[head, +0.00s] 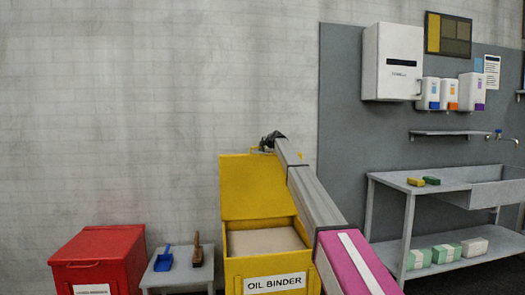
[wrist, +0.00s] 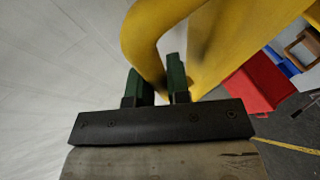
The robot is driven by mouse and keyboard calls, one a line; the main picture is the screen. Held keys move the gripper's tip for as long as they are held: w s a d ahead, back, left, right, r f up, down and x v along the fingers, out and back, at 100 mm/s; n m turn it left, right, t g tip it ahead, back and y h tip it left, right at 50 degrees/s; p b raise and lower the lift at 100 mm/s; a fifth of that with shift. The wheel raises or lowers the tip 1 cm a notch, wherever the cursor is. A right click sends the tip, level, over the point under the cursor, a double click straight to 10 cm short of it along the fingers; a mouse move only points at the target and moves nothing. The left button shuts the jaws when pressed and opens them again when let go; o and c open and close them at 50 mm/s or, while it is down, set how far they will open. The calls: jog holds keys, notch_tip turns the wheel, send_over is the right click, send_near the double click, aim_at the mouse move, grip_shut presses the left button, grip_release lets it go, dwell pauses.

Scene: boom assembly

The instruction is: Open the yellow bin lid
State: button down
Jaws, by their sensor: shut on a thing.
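The yellow bin (head: 232,272), labelled "OIL BINDER", stands against the wall in the head view. Its lid (head: 250,185) is raised, roughly upright, and pale binder fill (head: 266,242) shows inside. My gripper (head: 268,143) is at the lid's top edge, partly hidden behind my arm. In the wrist view my gripper (wrist: 158,85) has its two green fingers around the curved yellow handle (wrist: 140,35), shut on it. The lid panel (wrist: 235,35) fills the upper right there.
A red bin (head: 103,260) stands to the left. A small side table (head: 180,278) between them holds a blue scoop (head: 164,259) and a brush (head: 197,251). A grey sink bench (head: 400,180) stands right. The wall above the red bin is bare.

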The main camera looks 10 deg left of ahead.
jog(key=c, duration=1.1)
grip_release()
jog(key=shift+s, duration=0.15)
jog(key=v, duration=1)
jog(key=shift+s+d+r, duration=0.15)
jog(key=shift+s+r, duration=0.05)
